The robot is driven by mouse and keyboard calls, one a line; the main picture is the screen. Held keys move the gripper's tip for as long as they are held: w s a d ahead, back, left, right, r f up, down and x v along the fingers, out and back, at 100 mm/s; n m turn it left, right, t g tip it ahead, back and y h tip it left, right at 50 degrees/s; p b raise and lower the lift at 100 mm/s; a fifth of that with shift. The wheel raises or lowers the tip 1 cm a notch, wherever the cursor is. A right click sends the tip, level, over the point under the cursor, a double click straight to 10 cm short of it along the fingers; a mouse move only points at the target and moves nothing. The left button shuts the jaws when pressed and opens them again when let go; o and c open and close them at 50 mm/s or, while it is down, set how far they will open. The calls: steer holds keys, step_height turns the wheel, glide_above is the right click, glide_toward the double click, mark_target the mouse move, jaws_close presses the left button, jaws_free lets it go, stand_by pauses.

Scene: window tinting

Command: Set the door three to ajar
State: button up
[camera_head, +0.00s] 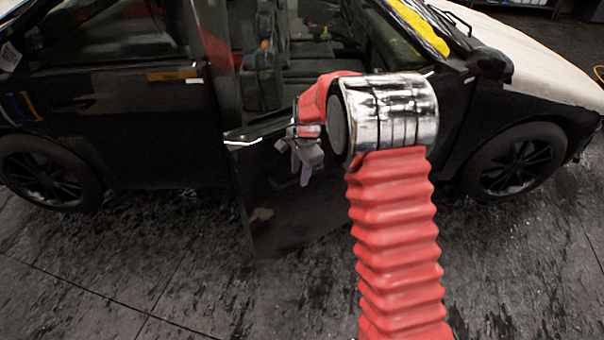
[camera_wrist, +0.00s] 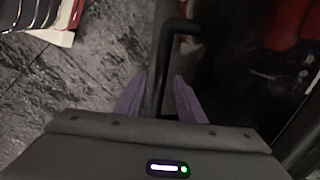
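A black car has an open door (camera_head: 290,215) swung out toward me in the middle of the head view. The gap behind it shows the seats. No number on it is legible. My gripper (camera_head: 305,168) is in front of the open door's outer face. In the wrist view, a black bar-shaped handle (camera_wrist: 162,70) runs between the two purple fingers of my gripper (camera_wrist: 161,76). The fingers are apart, with a small gap showing on each side of the bar. The glossy dark door face (camera_wrist: 225,85) lies to the right. My red arm hides part of the doorway.
The other door (camera_head: 130,130), to the left, is shut. The front wheel (camera_head: 515,162) and pale hood (camera_head: 530,60) are at right. A yellow cloth-like item (camera_head: 418,28) lies by the windshield. The dark floor (camera_head: 180,270) in front of the car is clear.

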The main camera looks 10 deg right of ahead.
step_height(320, 180, up, 13)
steer(key=s, duration=0.2)
steer(key=shift+s+d, duration=0.2)
steer(key=shift+d, duration=0.25)
steer(key=s+r+n+t, duration=0.1)
steer(key=s+n, duration=0.3)
steer(key=s, duration=0.8)
steer(key=s+r+n+t, duration=0.1)
steer(key=s+r+n, duration=0.3)
steer(key=s, duration=0.8)
steer(key=s+r+n+t, duration=0.1)
steer(key=s+r+n, duration=0.2)
steer(key=s+n, duration=0.3)
steer(key=s, duration=0.5)
steer(key=shift+s+d+r+t+h, duration=0.2)
steer(key=shift+s+d+t+h, duration=0.1)
steer(key=shift+s+d+h, duration=0.1)
stand_by(1.4)
